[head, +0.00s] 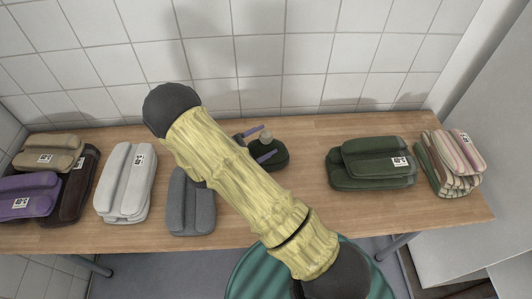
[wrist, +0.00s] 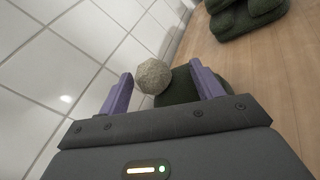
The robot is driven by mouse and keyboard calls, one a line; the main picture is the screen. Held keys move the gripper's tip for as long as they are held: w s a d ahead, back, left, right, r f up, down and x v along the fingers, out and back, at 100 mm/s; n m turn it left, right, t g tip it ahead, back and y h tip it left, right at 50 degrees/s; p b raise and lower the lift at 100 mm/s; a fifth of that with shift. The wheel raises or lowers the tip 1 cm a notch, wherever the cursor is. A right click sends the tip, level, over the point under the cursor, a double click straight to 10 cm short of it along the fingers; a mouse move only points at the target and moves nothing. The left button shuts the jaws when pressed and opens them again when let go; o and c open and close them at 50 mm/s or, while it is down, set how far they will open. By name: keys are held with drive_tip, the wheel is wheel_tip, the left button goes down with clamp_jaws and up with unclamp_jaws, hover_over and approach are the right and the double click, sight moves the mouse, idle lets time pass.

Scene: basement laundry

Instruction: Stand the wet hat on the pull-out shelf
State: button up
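A dark green hat (head: 272,150) with a grey-beige pompom (head: 265,134) sits at the back of the wooden table, partly hidden by my arm. In the wrist view the pompom (wrist: 152,76) stands in front of the dark green body of the hat (wrist: 180,86). My gripper (head: 269,141) is open, with its purple fingers apart. In the wrist view my gripper (wrist: 161,70) has the pompom and hat showing between its fingers; I cannot tell whether they touch. I cannot pick out a pull-out shelf for sure. Whether the hat is wet does not show.
Folded, labelled cloth stacks line the wooden table (head: 305,214): purple (head: 28,197), white (head: 125,182), grey (head: 191,204), dark green (head: 372,165) and striped (head: 450,163). A tiled wall rises behind. A teal ribbed round thing (head: 255,272) is below the front edge.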

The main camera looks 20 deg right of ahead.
drive_tip(key=shift+f, duration=0.1)
drive_tip(key=c, duration=1.2)
drive_tip(key=shift+r, duration=0.25)
clamp_jaws()
wheel_tip(320, 180, up, 10)
drive_tip(key=shift+f, duration=0.15)
